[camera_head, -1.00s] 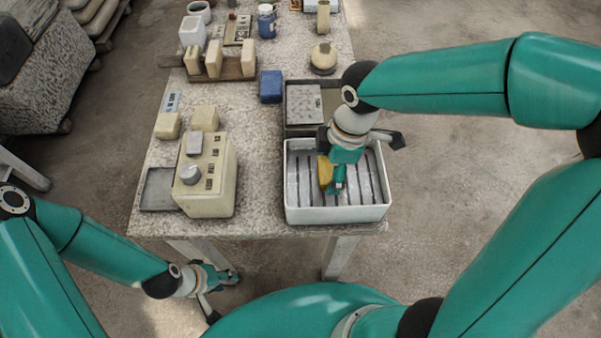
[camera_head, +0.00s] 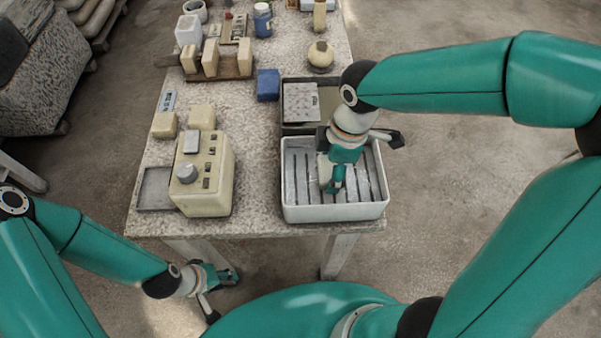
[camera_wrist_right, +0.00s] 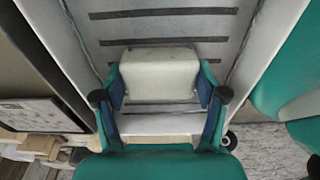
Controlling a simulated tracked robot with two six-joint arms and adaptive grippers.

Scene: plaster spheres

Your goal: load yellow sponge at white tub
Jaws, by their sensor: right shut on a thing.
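The white tub (camera_head: 335,213) stands at the near right of the table, with dark slots across its floor. My right gripper (camera_head: 331,182) reaches down inside it. In the right wrist view the right gripper (camera_wrist_right: 165,88) is shut on a pale cream block (camera_wrist_right: 160,72), with one finger on each side. The block (camera_head: 322,166) also shows in the head view, partly hidden by the gripper. I cannot tell whether it touches the tub floor. No clearly yellow sponge shows now. My left gripper (camera_head: 228,276) hangs off the table's near edge; its fingers are too small to judge.
A dark tray (camera_head: 300,130) with a grey plate adjoins the tub's far side. A cream control box (camera_head: 205,180) with a knob stands left. A blue block (camera_head: 268,85) and a round cream object (camera_head: 321,56) stand further back. Table between box and tub is clear.

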